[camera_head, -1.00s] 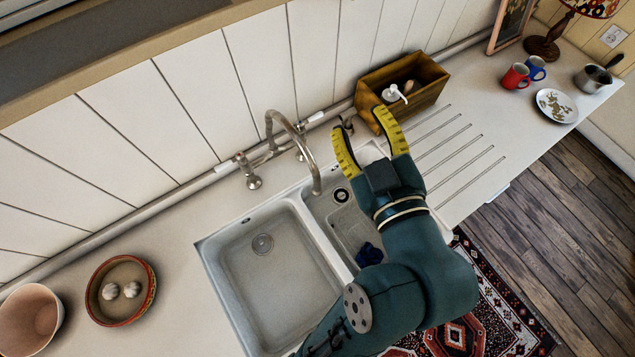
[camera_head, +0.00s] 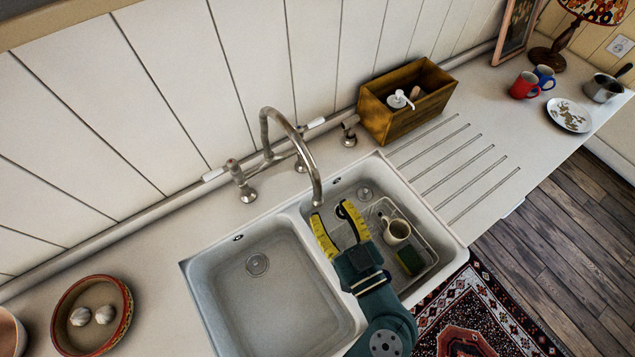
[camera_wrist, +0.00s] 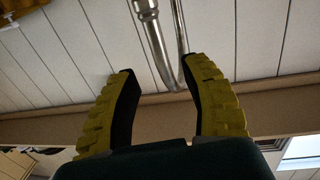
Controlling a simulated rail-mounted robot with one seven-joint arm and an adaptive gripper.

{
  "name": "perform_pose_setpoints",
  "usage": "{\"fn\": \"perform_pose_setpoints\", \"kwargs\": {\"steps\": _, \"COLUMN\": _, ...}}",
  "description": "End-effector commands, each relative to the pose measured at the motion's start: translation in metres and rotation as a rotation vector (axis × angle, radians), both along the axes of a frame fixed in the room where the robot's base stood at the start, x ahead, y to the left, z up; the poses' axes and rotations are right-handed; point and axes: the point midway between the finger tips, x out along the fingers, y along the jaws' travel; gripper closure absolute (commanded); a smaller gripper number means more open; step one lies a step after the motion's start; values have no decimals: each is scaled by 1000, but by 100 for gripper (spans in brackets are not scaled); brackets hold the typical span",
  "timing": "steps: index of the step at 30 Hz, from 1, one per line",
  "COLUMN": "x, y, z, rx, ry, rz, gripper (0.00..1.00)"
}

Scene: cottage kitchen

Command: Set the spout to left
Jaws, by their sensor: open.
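The metal spout (camera_head: 288,123) arches from the tap behind the double sink. Its tip hangs down near the divider between the two basins. My gripper (camera_head: 329,211) is just right of and below the spout tip in the head view, over the right basin. Its yellow fingers are spread with nothing held, as the wrist view of my gripper (camera_wrist: 161,66) also shows. Contact with the spout cannot be told.
A cup (camera_head: 398,230) and a sponge (camera_head: 410,261) lie in the right basin. The left basin (camera_head: 265,300) is empty. Tap handles (camera_head: 240,180) flank the spout. A wooden box (camera_head: 400,115) stands behind right. A bowl with garlic (camera_head: 125,318) is at the left.

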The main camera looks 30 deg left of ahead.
Motion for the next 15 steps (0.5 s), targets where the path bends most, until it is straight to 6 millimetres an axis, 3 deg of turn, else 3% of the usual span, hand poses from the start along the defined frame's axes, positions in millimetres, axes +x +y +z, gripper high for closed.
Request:
{"fn": "perform_pose_setpoints", "kwargs": {"steps": 6, "x": 28, "y": 39, "z": 3, "rx": 1, "ry": 1, "rz": 4, "gripper": 53}}
{"fn": "perform_pose_setpoints", "kwargs": {"steps": 15, "x": 39, "y": 52, "z": 0, "rx": -1, "ry": -1, "rz": -1, "gripper": 53}}
